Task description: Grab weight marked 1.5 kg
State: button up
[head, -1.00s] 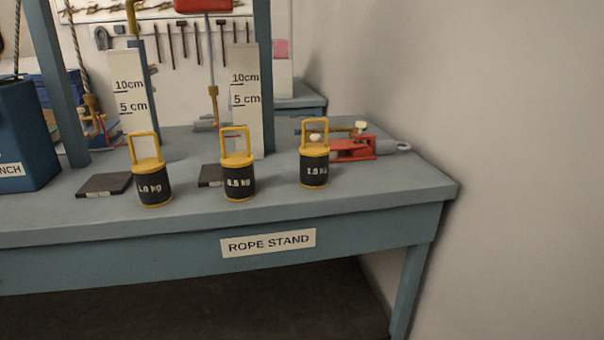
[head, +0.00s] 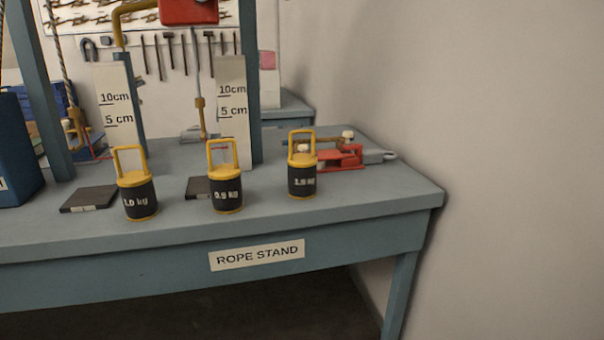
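Three black weights with yellow tops and yellow loop handles stand upright on the blue-grey table in the head view. The right weight (head: 302,180) has a small blurred label that looks like 1.5 kg, though I cannot read it surely. The middle weight (head: 227,194) reads about 0.5 kg, its first digits unclear. The left weight (head: 139,199) reads 1.0 kg. The right weight stands apart from the other two, in front of a red clamp-like device. My gripper is not in view.
The table (head: 330,215) bears a ROPE STAND label (head: 257,255). A red and grey device (head: 345,157) lies behind the right weight. Two dark plates (head: 88,199) lie near the weights. Two white scale boards (head: 232,105) and posts stand behind. The table's right end is clear; a wall rises beyond it.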

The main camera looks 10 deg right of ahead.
aim_at(301, 168)
jog(key=i+l+z, duration=0.1)
jog(key=l+z, duration=0.25)
jog(key=i+l+z, duration=0.1)
jog(key=z, duration=0.25)
jog(key=i+l+z, duration=0.2)
jog(key=z, duration=0.15)
